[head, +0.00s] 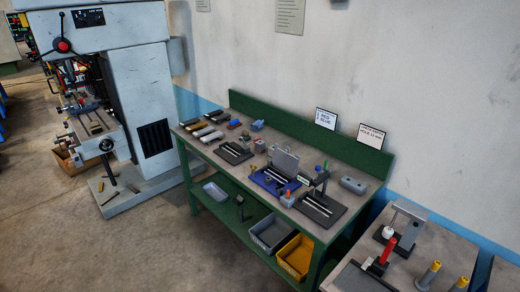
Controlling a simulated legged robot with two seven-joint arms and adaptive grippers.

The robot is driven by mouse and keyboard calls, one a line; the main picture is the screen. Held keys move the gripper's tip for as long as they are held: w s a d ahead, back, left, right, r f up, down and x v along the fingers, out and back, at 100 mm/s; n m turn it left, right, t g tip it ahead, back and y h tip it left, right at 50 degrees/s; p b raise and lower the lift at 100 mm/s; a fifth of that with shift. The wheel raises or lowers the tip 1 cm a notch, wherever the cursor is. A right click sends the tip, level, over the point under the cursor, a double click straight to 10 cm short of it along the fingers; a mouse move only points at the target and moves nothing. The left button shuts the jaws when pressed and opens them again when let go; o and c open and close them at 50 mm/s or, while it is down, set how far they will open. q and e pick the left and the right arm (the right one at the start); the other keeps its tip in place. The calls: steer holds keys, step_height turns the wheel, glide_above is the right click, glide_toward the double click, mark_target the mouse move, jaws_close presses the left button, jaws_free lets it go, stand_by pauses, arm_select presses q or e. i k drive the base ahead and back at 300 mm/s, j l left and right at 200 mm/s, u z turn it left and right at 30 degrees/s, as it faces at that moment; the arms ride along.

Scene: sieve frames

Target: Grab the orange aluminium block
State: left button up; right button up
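Several small bar-shaped blocks lie in a row at the far left end of the green workbench (300,213). Neither of my grippers is in view.
A large grey milling machine (145,85) stands left of the workbench. Fixtures, a blue tray (265,183) and two signs occupy the bench top. Grey (270,236) and yellow (295,257) bins sit on the lower shelf. Open floor lies in front.

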mark_target(259, 145)
steer(key=i+j+z, duration=0.1)
steer(key=z, duration=1.15)
steer(key=j+z, duration=0.25)
steer(key=j, duration=0.2)
steer(key=j+z, duration=0.2)
steer(key=j, duration=0.25)
steer(key=k+j+z, duration=0.1)
steer(key=j+z, duration=0.15)
steer(key=j, duration=0.15)
steer(key=k+j+z, duration=0.2)
steer(key=j, duration=0.25)
steer(key=j+z, duration=0.25)
steer(key=j, duration=0.2)
steer(key=k+j+z, duration=0.2)
steer(key=j, duration=0.15)
